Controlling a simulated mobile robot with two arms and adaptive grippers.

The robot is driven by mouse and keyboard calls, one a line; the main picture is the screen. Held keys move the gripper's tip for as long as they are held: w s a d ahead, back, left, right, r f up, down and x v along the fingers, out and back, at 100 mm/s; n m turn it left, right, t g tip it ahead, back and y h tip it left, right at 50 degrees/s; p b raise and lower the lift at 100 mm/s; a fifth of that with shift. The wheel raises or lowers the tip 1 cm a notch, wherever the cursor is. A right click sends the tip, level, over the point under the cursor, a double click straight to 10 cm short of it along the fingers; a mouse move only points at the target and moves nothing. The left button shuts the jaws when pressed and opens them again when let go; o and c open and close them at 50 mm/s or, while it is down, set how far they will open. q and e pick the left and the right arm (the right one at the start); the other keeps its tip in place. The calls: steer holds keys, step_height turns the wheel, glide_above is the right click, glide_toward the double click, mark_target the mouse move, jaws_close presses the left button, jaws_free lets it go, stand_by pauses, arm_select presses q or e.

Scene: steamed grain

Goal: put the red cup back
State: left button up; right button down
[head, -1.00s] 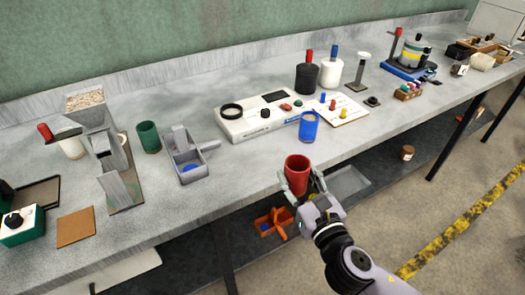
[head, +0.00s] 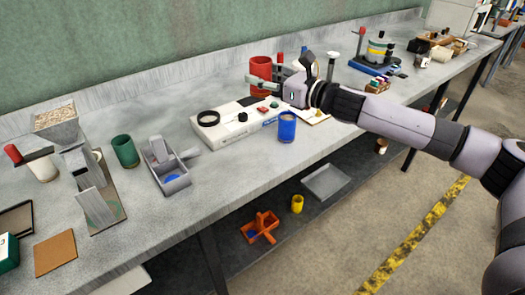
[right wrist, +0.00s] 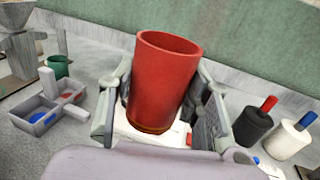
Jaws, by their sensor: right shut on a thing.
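The red cup (head: 261,70) is held by my right gripper (head: 265,84), seen in the head view over the back part of the workbench, above and behind the white instrument box (head: 236,124). It is about upright. In the right wrist view the red cup (right wrist: 165,82) sits between the two fingers of my right gripper (right wrist: 162,100), which are shut on its sides. The instrument box shows partly beneath it. The gripper partly hides the cup's lower part in the head view. My left gripper is not in view.
A blue cup (head: 287,127) stands near the bench's front edge, a green cup (head: 125,151) further left. In the wrist view, a black bottle (right wrist: 252,124) and a white bottle (right wrist: 290,138) stand right of the cup.

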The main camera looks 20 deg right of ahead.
steer(key=shift+w+d+f, duration=0.1)
steer(key=shift+d, duration=0.1)
step_height(320, 180, down, 14)
steer(key=b, duration=0.3)
steer(key=shift+f, duration=0.25)
step_height(320, 180, down, 5)
steer(key=shift+r+b, duration=0.1)
steer(key=shift+b, duration=0.2)
steer(key=shift+f, duration=0.25)
steer(key=c, duration=0.9)
jaws_free()
steer(key=shift+r, duration=0.1)
steer(key=shift+o, duration=0.2)
